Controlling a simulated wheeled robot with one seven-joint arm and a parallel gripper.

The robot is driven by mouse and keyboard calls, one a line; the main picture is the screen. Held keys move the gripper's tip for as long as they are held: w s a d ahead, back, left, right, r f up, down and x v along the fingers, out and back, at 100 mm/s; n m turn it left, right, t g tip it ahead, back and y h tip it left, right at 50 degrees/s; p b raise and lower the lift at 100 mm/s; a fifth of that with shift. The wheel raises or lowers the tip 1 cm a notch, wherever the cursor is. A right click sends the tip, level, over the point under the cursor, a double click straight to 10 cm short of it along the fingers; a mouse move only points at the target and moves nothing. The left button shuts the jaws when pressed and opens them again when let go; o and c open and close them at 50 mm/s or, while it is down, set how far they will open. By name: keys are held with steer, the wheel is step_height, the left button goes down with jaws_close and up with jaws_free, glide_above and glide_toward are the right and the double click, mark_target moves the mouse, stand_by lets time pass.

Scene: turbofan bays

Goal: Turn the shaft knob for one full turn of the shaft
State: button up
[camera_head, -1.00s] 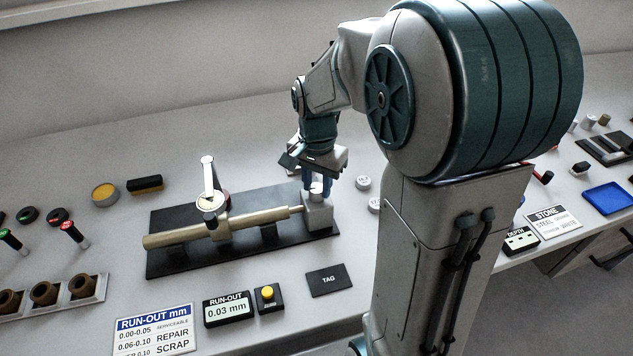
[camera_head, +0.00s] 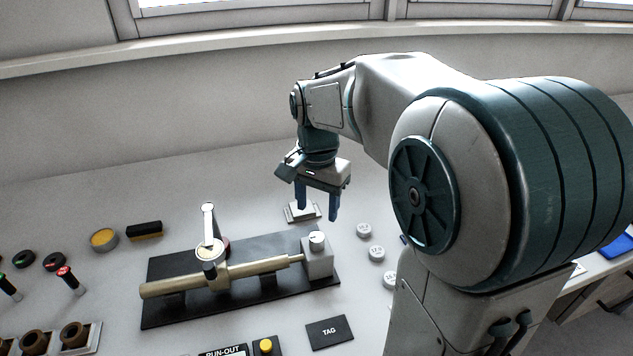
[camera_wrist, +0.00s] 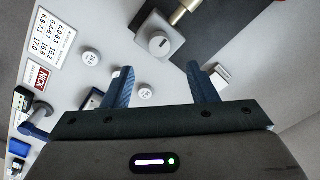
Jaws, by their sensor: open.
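The shaft knob (camera_head: 316,239) is a small pale cylinder on top of a light grey block (camera_head: 318,264) at the right end of the fixture. The tan shaft (camera_head: 235,270) runs left from that block over a black base plate (camera_head: 165,317). A dial gauge (camera_head: 209,250) stands over the shaft. My gripper (camera_head: 318,214) is open and empty, above the bench and clear of the knob. In the wrist view the knob (camera_wrist: 158,43) shows beyond the gap between my blue fingers (camera_wrist: 159,72), apart from both.
A small pale block (camera_head: 301,212) sits behind the fixture, near my gripper. Several round white discs (camera_head: 377,253) lie to the right. A black tag (camera_head: 330,332), a yellow button (camera_head: 265,346) and the run-out readout (camera_head: 224,351) lie in front. Brown rings (camera_head: 74,333) sit in a rack at left.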

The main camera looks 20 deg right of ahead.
step_height(320, 180, up, 6)
glide_above(316, 237)
steer(key=shift+w+d+f, duration=0.1)
steer(key=shift+d+f, duration=0.05)
step_height(316, 237, down, 14)
steer(key=n, duration=1.8)
